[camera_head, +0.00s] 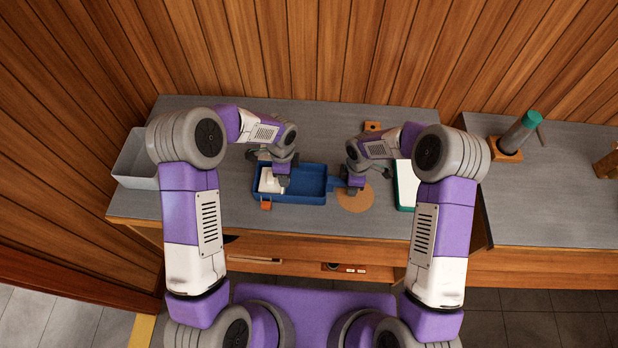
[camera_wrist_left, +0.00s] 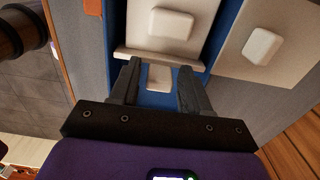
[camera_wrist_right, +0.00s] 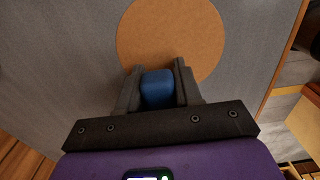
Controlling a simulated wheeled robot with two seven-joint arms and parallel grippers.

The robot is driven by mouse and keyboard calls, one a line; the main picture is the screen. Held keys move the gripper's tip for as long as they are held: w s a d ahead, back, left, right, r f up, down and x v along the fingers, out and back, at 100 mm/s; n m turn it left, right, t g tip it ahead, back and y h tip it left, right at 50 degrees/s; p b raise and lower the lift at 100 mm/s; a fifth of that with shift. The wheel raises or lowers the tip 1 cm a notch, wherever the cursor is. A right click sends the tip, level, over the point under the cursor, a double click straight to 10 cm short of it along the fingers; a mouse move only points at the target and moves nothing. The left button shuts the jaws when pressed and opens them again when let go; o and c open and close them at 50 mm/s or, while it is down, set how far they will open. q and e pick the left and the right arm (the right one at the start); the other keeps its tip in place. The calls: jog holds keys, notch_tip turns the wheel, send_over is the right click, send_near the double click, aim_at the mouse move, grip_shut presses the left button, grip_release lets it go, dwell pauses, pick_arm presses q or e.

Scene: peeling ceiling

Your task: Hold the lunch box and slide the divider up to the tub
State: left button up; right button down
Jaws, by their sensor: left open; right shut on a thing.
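The blue lunch box (camera_head: 308,184) lies on the grey worktop, with a pale tub (camera_head: 268,181) in its left end. In the left wrist view the tub (camera_wrist_left: 180,27) has a raised knob on top. A pale divider bar (camera_wrist_left: 150,59) crosses the box close beside the tub; I cannot tell if they touch. Its small tab (camera_wrist_left: 158,78) lies between the fingers of my left gripper (camera_wrist_left: 155,88), which is open and down over the box. My right gripper (camera_wrist_right: 158,88) is shut on the box's blue handle (camera_wrist_right: 157,90) at the right end. My left wrist hides part of the box in the head view.
A round tan mat (camera_head: 355,198) lies under the handle. A white and green container (camera_head: 405,186) stands to the right, a grey bin (camera_head: 133,160) at the far left. A pale piece with a knob (camera_wrist_left: 262,44) lies beside the box. The worktop's back strip is mostly clear.

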dwell(0.3)
pick_arm(q)
jog(key=shift+r, duration=4)
jog(key=o, duration=1)
pick_arm(e)
jog(key=c, duration=0.7)
grip_release()
jog(key=shift+r, duration=0.15)
